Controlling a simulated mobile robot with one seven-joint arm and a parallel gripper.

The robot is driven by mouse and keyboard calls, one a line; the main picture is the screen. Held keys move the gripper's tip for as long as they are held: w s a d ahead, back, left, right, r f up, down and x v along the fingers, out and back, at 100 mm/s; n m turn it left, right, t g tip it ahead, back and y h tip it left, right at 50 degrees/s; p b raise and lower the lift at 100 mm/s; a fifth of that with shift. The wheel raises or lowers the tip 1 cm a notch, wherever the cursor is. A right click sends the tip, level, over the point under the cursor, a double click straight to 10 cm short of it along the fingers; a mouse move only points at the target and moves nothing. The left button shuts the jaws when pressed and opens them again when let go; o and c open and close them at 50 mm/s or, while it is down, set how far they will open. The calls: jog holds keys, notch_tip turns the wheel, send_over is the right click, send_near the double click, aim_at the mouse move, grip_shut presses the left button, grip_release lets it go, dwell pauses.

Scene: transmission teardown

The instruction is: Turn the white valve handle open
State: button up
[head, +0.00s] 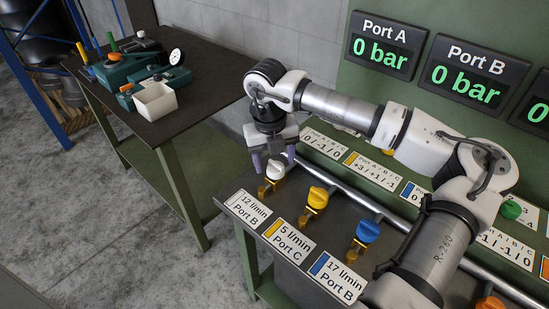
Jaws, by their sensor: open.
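The white valve handle (275,169) sits on a brass fitting at the left end of the row of valves, behind the label reading 12 l/min Port B (248,211). My gripper (273,160) points down at it from above, with its fingers around or just over the handle. The jaws are open. The fingers partly hide the handle, and I cannot tell whether they touch it. The displays for Port A (385,46) and Port B (469,76) both read 0 bar.
A yellow valve handle (317,197) and a blue valve handle (367,231) stand to the right in the same row. A green knob (510,209) is further right. A pipe (345,197) runs behind the valves. A side table (190,112) at the left holds a white bin (155,103) and tools.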

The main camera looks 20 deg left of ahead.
jog(key=shift+f, duration=0.55)
jog(key=c, duration=1)
jog(key=shift+o, duration=0.2)
